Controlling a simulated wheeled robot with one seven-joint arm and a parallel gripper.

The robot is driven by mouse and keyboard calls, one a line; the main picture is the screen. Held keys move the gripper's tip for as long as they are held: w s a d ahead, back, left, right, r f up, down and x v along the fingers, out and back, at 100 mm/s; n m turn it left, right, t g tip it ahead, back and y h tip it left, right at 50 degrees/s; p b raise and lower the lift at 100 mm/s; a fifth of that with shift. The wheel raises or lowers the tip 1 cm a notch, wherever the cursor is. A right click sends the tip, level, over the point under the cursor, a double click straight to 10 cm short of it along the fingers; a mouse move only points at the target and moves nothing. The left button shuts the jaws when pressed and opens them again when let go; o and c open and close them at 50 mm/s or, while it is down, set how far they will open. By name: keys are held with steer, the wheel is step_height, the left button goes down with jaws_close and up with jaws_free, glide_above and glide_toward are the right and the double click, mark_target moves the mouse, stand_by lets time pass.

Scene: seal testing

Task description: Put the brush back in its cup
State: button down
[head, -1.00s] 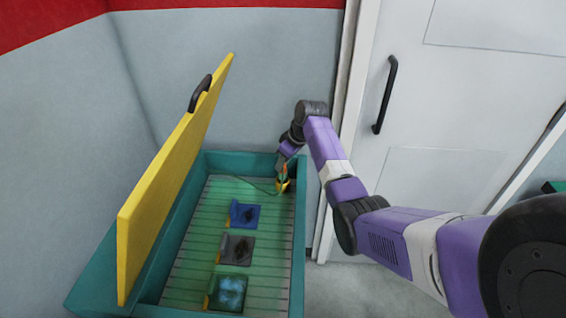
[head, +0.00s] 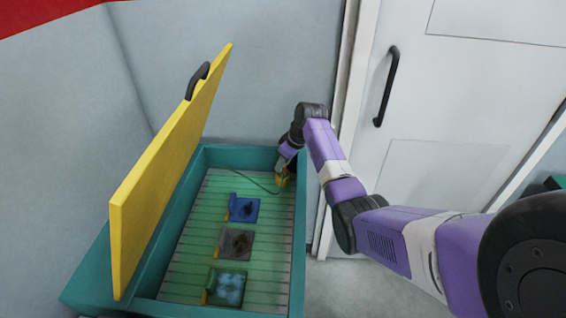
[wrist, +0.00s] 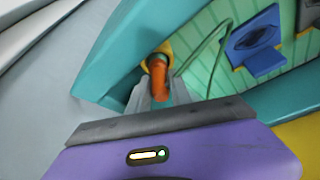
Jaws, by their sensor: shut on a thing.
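The brush, an orange handle (wrist: 157,80), shows in the wrist view between the fingers of my gripper (wrist: 150,97). My gripper is shut on it. The yellow cup (wrist: 166,47) is right at the brush's far end, and the brush appears to be inside its rim; how deep is hidden. In the head view the cup (head: 281,181) stands in the far right corner of the teal tank, with my gripper (head: 284,170) just above it and covering most of the brush. A thin green cord runs left from the cup area.
The teal tank (head: 300,215) has a slatted green floor and a raised yellow lid (head: 170,165) on its left. A blue plate (head: 244,209), a grey plate (head: 236,243) and a dark green plate (head: 228,287) lie inside. A white door (head: 440,100) is at right.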

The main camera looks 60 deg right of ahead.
steer(key=shift+f+b, duration=0.35)
steer(key=shift+f, duration=0.4)
stand_by(0.5)
steer(key=c, duration=1.1)
jaws_free()
step_height(320, 180, up, 10)
steer(key=p, duration=0.8)
steer(key=shift+f, duration=0.15)
